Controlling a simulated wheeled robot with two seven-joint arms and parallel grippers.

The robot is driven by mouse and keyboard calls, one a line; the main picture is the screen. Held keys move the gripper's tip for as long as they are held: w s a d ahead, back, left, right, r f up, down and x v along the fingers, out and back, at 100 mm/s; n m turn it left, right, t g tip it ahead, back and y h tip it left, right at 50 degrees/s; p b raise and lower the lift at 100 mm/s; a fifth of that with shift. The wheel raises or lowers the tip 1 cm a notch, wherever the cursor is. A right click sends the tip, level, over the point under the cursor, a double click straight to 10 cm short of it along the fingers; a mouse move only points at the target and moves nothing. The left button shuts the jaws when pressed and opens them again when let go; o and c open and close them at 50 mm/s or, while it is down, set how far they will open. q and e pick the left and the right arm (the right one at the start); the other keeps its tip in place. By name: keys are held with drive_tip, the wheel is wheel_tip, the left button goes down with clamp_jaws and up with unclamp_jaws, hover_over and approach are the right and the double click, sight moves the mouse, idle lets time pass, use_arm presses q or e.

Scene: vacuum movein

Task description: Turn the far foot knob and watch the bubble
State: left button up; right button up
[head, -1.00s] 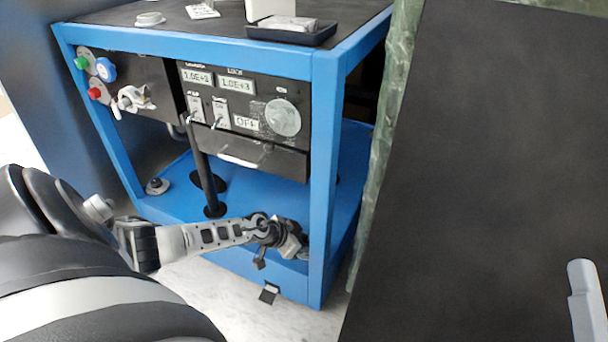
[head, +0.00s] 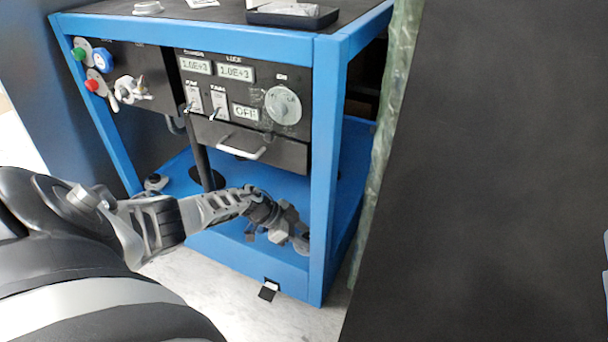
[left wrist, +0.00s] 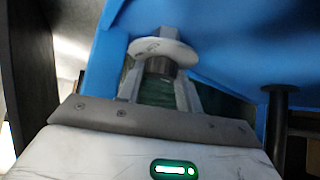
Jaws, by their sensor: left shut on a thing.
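My left gripper (head: 292,237) is low inside the right front corner of the blue frame (head: 325,170), just above its blue lower deck. In the left wrist view the two fingers of my left gripper (left wrist: 160,88) are shut on a dark cylindrical foot knob (left wrist: 160,67), one finger on each side. A pale round disc (left wrist: 161,48) sits at the far end of the knob, against the blue frame. In the head view the gripper hides the knob. I cannot make out a bubble in either view. My right gripper is not recognisable.
A small round fitting (head: 156,183) sits at the deck's left. A dark upright surface (head: 480,170) fills the right. A black tray (head: 291,17) lies on top.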

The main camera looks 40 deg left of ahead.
drive_tip(key=shift+r, duration=0.15)
idle(0.3)
use_arm(q)
drive_tip(key=o, duration=0.7)
drive_tip(key=shift+a, duration=0.1)
drive_tip(key=shift+s+a+r+p, duration=0.15)
drive_tip(key=shift+s+r+p, duration=0.05)
drive_tip(key=shift+r+p, duration=0.15)
drive_tip(key=shift+p+v, duration=3.9)
drive_tip(key=shift+v, duration=3.6)
use_arm(e)
wheel_tip(320, 180, down, 12)
drive_tip(key=m+g+h, duration=0.5)
drive_tip(key=m+h, duration=0.3)
drive_tip(key=m, duration=0.1)
drive_tip(key=shift+s+a+r+m, duration=0.15)
drive_tip(key=shift+s+r+m, duration=0.05)
drive_tip(key=shift+s+m, duration=0.2)
